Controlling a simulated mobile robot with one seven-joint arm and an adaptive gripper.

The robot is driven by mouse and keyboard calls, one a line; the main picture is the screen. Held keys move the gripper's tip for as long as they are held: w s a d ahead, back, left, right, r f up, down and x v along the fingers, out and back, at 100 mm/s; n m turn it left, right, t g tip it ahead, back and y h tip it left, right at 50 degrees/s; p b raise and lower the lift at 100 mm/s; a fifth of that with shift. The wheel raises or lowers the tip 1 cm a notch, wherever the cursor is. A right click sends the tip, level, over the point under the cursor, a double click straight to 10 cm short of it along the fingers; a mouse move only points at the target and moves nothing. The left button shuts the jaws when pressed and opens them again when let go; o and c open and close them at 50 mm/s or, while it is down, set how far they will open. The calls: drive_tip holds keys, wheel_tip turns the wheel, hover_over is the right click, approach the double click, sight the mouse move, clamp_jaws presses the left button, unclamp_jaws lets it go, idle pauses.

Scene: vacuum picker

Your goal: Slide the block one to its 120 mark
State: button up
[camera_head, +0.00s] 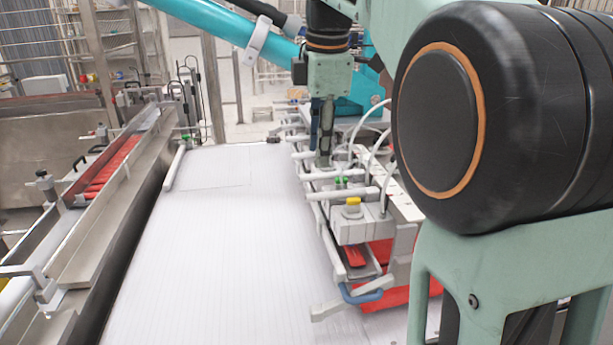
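The vacuum picker (407,208) is a pale metal frame right of centre, with bars, hoses and several small blocks on it. A nearer pale block (349,229) carries a yellow knob (353,203). Farther back, green knobs (341,182) sit on other fittings. I cannot tell which is block one, and no scale or 120 mark is legible. My gripper (323,161) points down at the far part of the picker, behind the yellow knob. Its fingers look close together, seen side-on. Whether they touch or hold anything is not clear.
A white sheeted surface (225,250) lies clear left of the picker. A metal rail with red parts (112,170) runs along the left. A blue handle (361,294) and red pieces are at the picker's near end. My arm hides much of the right side.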

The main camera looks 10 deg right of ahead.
sight(315, 194)
drive_tip(key=f, duration=0.3)
drive_tip(key=w+f+b, duration=0.1)
drive_tip(key=f, duration=0.3)
drive_tip(key=w+f, duration=0.1)
drive_tip(key=f, duration=0.2)
drive_tip(key=shift+f, duration=0.15)
drive_tip(key=shift+c, duration=0.2)
clamp_jaws()
drive_tip(key=shift+b, duration=0.3)
